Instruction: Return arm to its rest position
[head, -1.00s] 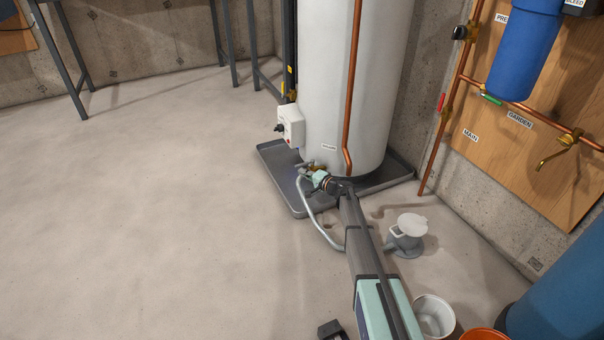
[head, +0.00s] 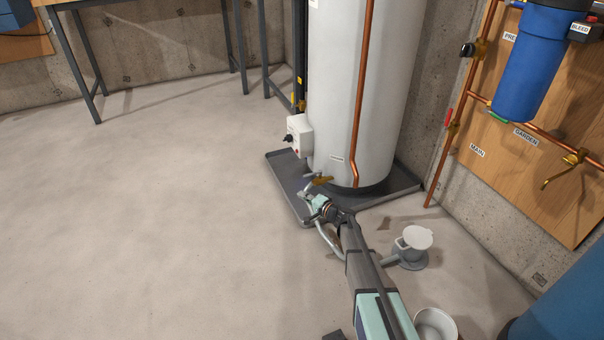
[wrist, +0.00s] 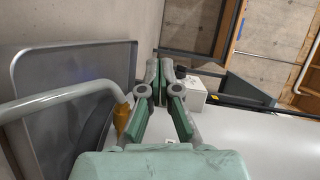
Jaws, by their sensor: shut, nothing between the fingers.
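My gripper (head: 311,190) is at the end of my extended arm, low in front of the white tank (head: 352,90), over the front of its grey drip tray. In the wrist view my gripper's two green fingers (wrist: 160,78) are together with nothing between them. The brass drain valve (head: 322,180) at the tank's foot is just behind the gripper. It also shows as a yellow-brown piece in the wrist view (wrist: 122,118), left of the fingers. Whether the gripper touches the valve is hard to tell.
A pale hose (head: 330,240) runs from the valve area beside my arm. The drip tray (head: 395,190) rims the tank. Open floor (head: 150,220) lies to the left.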

